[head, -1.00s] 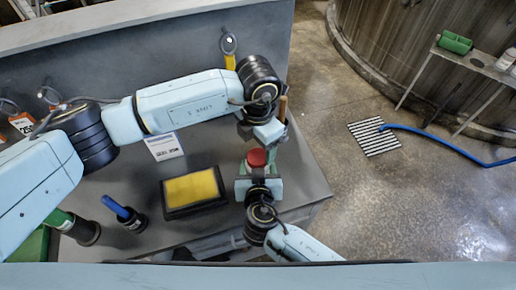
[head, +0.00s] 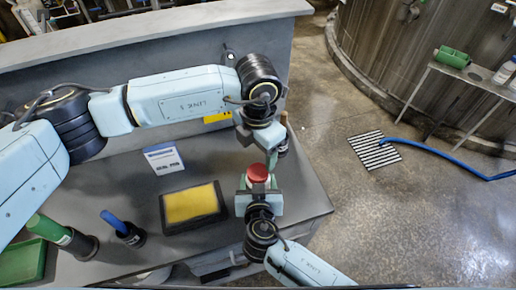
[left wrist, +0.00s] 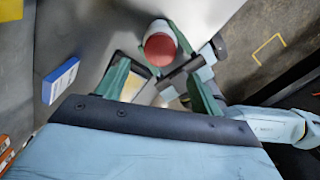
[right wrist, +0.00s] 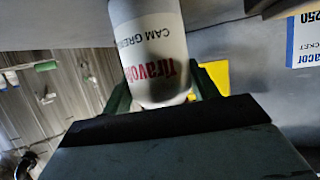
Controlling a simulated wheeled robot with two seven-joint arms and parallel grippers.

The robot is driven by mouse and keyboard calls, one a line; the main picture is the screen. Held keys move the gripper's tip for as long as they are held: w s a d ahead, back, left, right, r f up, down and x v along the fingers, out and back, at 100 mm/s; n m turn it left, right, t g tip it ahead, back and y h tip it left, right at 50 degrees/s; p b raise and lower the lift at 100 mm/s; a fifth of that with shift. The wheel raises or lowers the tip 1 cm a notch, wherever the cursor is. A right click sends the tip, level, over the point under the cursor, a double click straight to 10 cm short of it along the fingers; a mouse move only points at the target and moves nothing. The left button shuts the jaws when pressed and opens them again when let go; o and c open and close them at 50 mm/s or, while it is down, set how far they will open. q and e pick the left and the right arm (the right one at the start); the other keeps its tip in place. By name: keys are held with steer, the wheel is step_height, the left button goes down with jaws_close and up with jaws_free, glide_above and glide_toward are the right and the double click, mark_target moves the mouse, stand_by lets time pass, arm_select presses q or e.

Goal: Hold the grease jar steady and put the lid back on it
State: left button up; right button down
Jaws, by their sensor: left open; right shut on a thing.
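The grease jar (right wrist: 160,50) is white with dark and red lettering and fills the middle of the right wrist view. My right gripper (head: 258,187) is shut on its sides and holds it at the bench's right end. The round red lid (head: 257,172) is on top of the jar; it also shows in the left wrist view (left wrist: 160,48). I cannot tell whether it is fully seated. My left gripper (head: 271,160) is open just beyond the lid in the head view. In the left wrist view its fingers (left wrist: 158,82) are spread, with the lid beyond them.
A yellow filter in a black frame (head: 222,203) lies on the grey bench (head: 100,185).

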mark_target(258, 171)
arm_select(q)
steer(key=shift+f, duration=4)
steer(key=c, duration=1)
steer(key=o, duration=1.1)
steer(key=shift+o, duration=0.2)
step_height(258, 171, up, 12)
arm_select(e)
steer(key=shift+c, duration=1.6)
jaws_free()
